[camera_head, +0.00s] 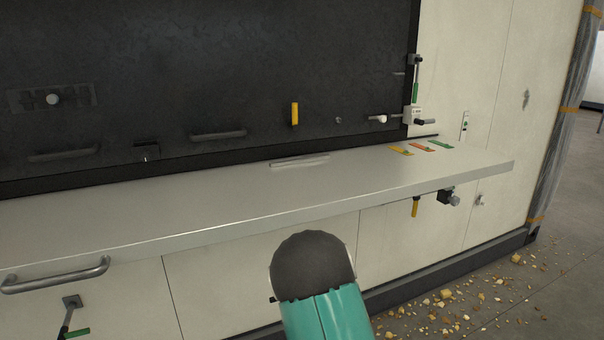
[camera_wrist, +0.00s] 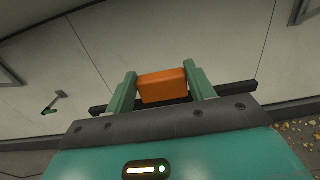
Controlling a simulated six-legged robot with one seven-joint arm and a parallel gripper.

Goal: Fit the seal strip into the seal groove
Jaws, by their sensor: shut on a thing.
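My gripper (camera_wrist: 163,84) shows in the wrist view with its two green fingers shut on an orange block-like piece (camera_wrist: 164,86). The piece lies crosswise between the fingers, and I cannot tell for sure whether it is the seal strip. A dark bar shows on both sides behind the fingers. In the head view my arm hides the gripper and the held piece. A narrow pale strip or slot (camera_head: 299,160) lies on the grey shelf (camera_head: 230,203), near its back edge. I cannot tell whether it is the seal groove.
A dark panel (camera_head: 200,60) rises behind the shelf, with a yellow handle (camera_head: 295,114) on it. Yellow, orange and green tags (camera_head: 421,145) lie at the shelf's right. A bar handle (camera_head: 55,277) sticks out at front left. Rubble (camera_head: 455,305) covers the floor at right.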

